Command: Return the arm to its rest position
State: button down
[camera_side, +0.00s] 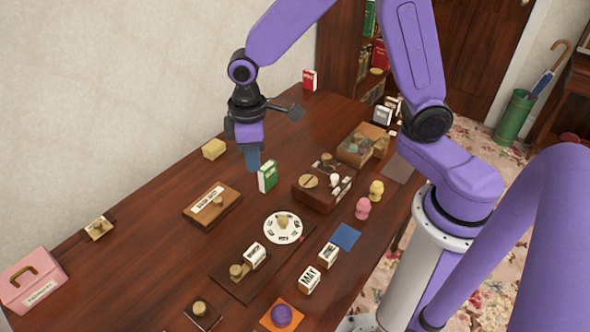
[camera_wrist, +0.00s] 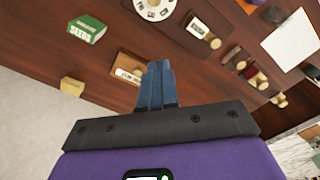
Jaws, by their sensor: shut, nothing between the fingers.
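My gripper (camera_side: 253,163) is shut and empty, with its blue fingers pointing down above the dark wooden table (camera_side: 130,255). In the side view its tips appear just left of a green box (camera_side: 267,176); the exact height above the table is hard to tell. In the wrist view the closed fingers (camera_wrist: 158,70) touch nothing visible. The green box (camera_wrist: 86,29) lies to their upper left there, and a labelled wooden box (camera_wrist: 127,70) shows just left of the fingers.
The labelled wooden box (camera_side: 212,205), a yellow block (camera_side: 213,149) and a white dial (camera_side: 283,227) stand around the gripper. A wooden case (camera_side: 322,188) and pink and yellow figures (camera_side: 362,208) are to the right. A pink case (camera_side: 38,281) is far left. The wall (camera_side: 110,90) borders the table.

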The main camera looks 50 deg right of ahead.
jog(key=s+d+r+n, duration=0.2)
jog(key=s+d+r, duration=0.1)
jog(key=s, duration=0.8)
jog(key=s+d+r+n, duration=0.1)
jog(key=s+d+r, duration=0.2)
jog(key=s, duration=0.8)
jog(key=d, duration=0.2)
jog(key=shift+d+n, duration=0.35)
jog(key=shift+n, duration=0.05)
